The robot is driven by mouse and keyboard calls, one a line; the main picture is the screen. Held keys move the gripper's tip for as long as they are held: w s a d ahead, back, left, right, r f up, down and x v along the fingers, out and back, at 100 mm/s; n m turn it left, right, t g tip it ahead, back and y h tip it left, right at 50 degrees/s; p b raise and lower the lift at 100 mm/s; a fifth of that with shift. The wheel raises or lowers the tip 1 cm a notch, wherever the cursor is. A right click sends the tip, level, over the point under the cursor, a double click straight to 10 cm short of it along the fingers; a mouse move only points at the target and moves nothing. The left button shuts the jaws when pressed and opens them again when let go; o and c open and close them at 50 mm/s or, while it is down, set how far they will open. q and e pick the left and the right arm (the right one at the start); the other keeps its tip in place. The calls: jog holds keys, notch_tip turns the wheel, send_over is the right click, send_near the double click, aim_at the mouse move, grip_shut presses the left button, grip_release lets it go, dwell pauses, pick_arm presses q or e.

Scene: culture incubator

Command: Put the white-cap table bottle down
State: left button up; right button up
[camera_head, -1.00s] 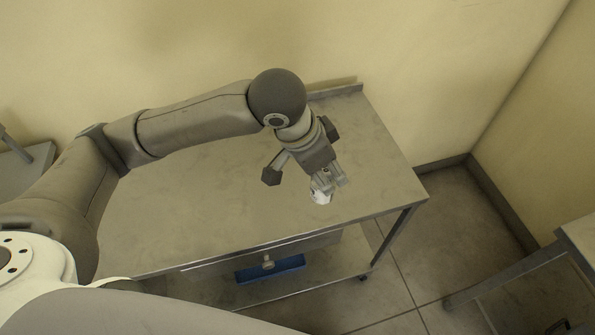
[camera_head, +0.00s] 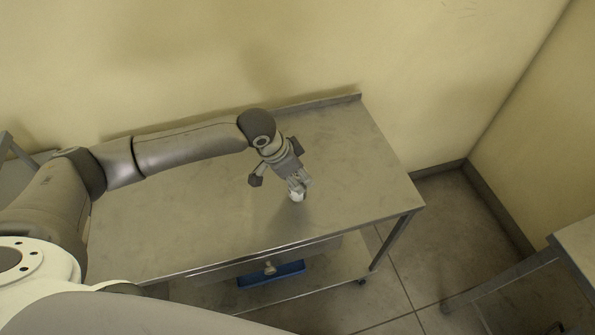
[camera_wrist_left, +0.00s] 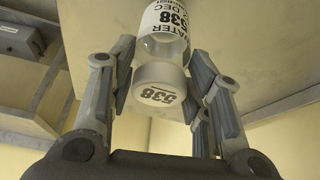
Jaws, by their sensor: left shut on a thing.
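The white-cap bottle (camera_wrist_left: 160,84) is between the fingers of my left gripper (camera_wrist_left: 160,85) in the left wrist view. Its white cap is marked 538, and its clear body carries a label with "WATER" and 538. In the head view the left gripper (camera_head: 298,186) is over the steel table (camera_head: 200,210), with a small white part of the bottle (camera_head: 296,196) showing at the fingertips. The gripper is shut on the bottle. Whether the bottle's base touches the table top is hidden. My right gripper is not in view.
The table top around the gripper is bare, with a raised lip (camera_head: 335,101) along the back by the wall. A blue tray (camera_head: 270,275) sits on the lower shelf. Another table (camera_head: 575,240) stands at the right edge.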

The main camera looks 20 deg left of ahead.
pick_arm(q)
jog(key=shift+f, duration=0.15)
jog(key=o, duration=1.1)
jog(key=shift+c, duration=0.2)
jog(key=b+v, duration=0.1)
jog(key=v, duration=1.1)
